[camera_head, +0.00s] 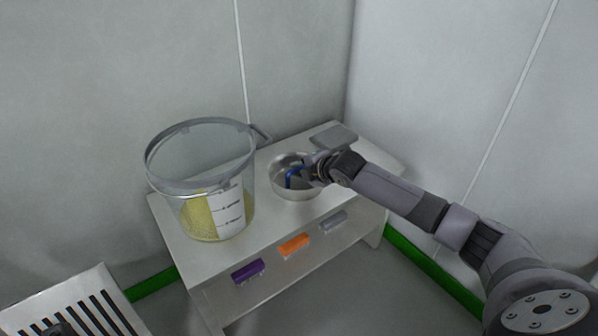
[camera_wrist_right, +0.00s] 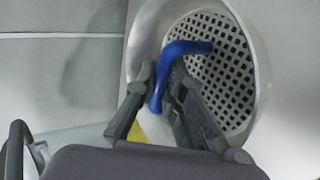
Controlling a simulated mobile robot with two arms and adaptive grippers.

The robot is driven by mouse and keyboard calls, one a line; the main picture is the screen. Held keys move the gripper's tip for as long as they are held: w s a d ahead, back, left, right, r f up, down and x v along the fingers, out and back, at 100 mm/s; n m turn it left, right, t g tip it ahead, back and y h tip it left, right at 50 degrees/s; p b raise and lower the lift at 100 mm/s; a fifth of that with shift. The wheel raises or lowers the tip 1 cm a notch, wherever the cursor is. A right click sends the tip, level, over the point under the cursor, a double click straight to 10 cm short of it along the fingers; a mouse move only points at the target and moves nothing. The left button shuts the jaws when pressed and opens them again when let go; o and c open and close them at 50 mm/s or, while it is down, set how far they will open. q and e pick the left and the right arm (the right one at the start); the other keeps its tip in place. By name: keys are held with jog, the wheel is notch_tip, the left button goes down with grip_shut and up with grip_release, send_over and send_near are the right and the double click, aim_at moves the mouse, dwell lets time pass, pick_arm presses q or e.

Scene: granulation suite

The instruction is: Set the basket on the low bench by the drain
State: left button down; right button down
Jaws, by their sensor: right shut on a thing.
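The basket (camera_head: 284,190) is a round metal bowl with a perforated inside and a blue handle (camera_head: 291,178). It is at the right part of a white bench top, and I cannot tell whether it rests there or hangs just above. My right gripper (camera_head: 310,174) is shut on the blue handle at the basket's rim. In the right wrist view the blue handle (camera_wrist_right: 187,47) is bent and sits between the fingers, in front of the basket's perforated wall (camera_wrist_right: 228,75). A small dark part at the lower left edge may be my left gripper; its fingers are not visible.
A clear tub (camera_head: 204,205) with yellow granules stands left of the basket on the white bench (camera_head: 270,233). Purple (camera_head: 248,271), orange (camera_head: 294,245) and grey (camera_head: 334,221) pieces line its front. A slotted white panel (camera_head: 80,305) is at lower left. Walls close in behind and right.

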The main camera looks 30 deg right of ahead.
jog(key=shift+r, duration=0.15)
jog(key=c, duration=2.1)
grip_release()
jog(key=shift+f, duration=0.2)
jog(key=shift+c, duration=0.2)
jog(key=o, duration=0.5)
jog(key=shift+c, duration=0.2)
